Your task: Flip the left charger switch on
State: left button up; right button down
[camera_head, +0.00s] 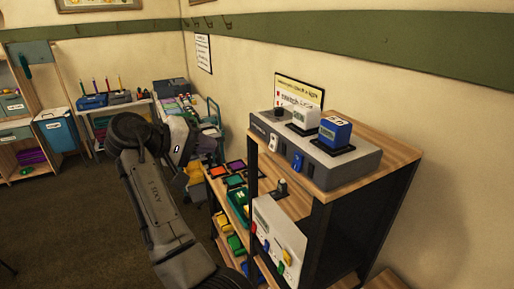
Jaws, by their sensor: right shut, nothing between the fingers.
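The grey charger (345,172) sits on top of the wooden shelf unit, right of centre. Its front face carries a white switch (272,143) on the left and a blue switch (298,162) on the right. The picture is too small to tell which way either switch is set. A white device (305,117) and a blue device (335,131) stand in black cradles on top. My right gripper (203,147) is shut and empty, left of the charger and apart from it. My left gripper is out of view.
A sign (299,91) stands behind the charger against the wall. Below it, the shelf unit (385,160) holds a white panel (279,236) and colourful bins. A table (142,103) with blue and grey boxes stands at the back left. Open floor lies at the left.

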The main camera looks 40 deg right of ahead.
aim_at(271, 148)
jog(key=shift+s+r+n+g, duration=0.4)
jog(key=shift+s+n+g, duration=0.1)
jog(key=shift+s+g, duration=0.35)
jog(key=shift+d, duration=0.1)
jog(key=p+x, duration=0.1)
jog(key=x, duration=0.3)
jog(key=p+x, duration=0.1)
jog(key=x, duration=0.3)
jog(key=p+x, duration=0.1)
jog(key=x, duration=0.3)
jog(key=shift+d+r, duration=0.15)
jog(key=shift+r, duration=0.1)
jog(key=shift+x, duration=0.95)
jog(key=shift+f, duration=0.1)
